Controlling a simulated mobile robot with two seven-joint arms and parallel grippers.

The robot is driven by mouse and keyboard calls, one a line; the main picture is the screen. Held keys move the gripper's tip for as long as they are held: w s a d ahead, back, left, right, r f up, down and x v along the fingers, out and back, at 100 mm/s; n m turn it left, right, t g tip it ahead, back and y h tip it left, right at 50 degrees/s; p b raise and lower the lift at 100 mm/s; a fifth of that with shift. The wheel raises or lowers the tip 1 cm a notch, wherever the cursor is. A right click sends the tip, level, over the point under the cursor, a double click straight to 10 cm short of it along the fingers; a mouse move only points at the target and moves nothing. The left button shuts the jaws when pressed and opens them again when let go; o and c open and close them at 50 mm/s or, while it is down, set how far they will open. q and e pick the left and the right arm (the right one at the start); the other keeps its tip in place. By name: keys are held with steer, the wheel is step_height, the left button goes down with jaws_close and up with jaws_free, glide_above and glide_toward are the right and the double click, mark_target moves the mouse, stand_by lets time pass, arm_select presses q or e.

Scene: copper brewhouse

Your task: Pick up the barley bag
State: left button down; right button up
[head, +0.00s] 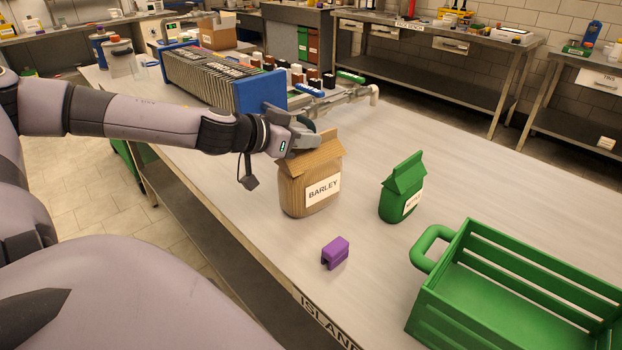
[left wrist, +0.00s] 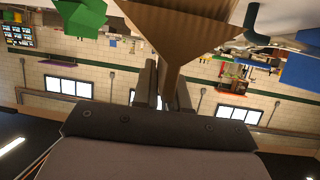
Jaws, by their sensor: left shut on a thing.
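The barley bag (head: 297,196) is a brown paper-like bag with a folded top and a white label reading BARLEY. It is upright at the table's left side in the head view. My left gripper (head: 305,143) is at its folded top and shut on it. In the left wrist view the brown bag (left wrist: 180,30) narrows to its top between the two fingers of the left gripper (left wrist: 166,92). I cannot tell whether the bag's base touches the table. My right gripper is in neither view.
A green bag (head: 402,190) stands right of the barley bag. A purple block (head: 336,252) lies in front. A green slatted crate (head: 427,305) is at the lower right. A blue-ended plate stack (head: 262,92) with piping stands behind. The table (head: 480,175) is clear around the green bag.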

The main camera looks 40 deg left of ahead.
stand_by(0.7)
arm_select(q)
steer(key=shift+r, duration=0.15)
steer(key=shift+r, duration=0.1)
steer(key=shift+w+r+p, duration=0.1)
steer(key=shift+r+p, duration=0.25)
steer(key=shift+r, duration=0.15)
step_height(320, 180, up, 19)
steer(key=p, duration=0.4)
steer(key=shift+p, duration=0.3)
steer(key=shift+f, duration=0.15)
